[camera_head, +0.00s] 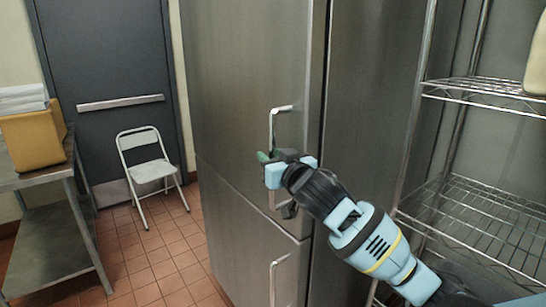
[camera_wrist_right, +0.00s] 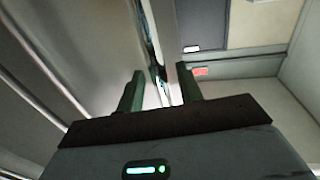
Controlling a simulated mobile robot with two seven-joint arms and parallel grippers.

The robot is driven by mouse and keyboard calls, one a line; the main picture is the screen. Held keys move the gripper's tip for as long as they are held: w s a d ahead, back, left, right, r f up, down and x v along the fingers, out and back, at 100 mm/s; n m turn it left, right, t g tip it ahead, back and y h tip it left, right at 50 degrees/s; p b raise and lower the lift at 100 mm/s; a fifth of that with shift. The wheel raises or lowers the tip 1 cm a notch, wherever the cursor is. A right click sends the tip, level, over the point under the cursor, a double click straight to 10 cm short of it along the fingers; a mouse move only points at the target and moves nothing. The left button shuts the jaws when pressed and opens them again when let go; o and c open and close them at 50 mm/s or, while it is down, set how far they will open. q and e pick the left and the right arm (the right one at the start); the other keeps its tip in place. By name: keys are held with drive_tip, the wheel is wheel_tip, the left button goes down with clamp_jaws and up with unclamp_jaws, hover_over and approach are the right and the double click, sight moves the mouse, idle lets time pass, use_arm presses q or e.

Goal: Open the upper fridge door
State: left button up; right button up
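The upper fridge door (camera_head: 235,80) is a tall brushed-steel panel in the head view and looks shut. Its vertical bar handle (camera_head: 273,127) is near the door's right edge; the middle of the bar is hidden behind my right gripper. My right gripper (camera_head: 265,158) is at the handle's mid-height, reaching in from the lower right. In the right wrist view its two dark green fingers (camera_wrist_right: 160,88) stand apart, with a narrow pale strip visible between them. I cannot tell whether the fingers touch the handle. My left gripper is not in view.
The lower fridge door (camera_head: 245,225) has its own handle (camera_head: 275,275). A wire shelf rack (camera_head: 480,215) stands close on the right, beside my right arm. A white folding chair (camera_head: 147,165) and a steel table (camera_head: 45,180) are at the left. Tiled floor (camera_head: 150,250) is clear between them.

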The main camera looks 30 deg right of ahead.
drive_tip(key=shift+w, duration=0.35)
drive_tip(key=shift+c, duration=0.4)
clamp_jaws()
drive_tip(key=shift+a, duration=0.15)
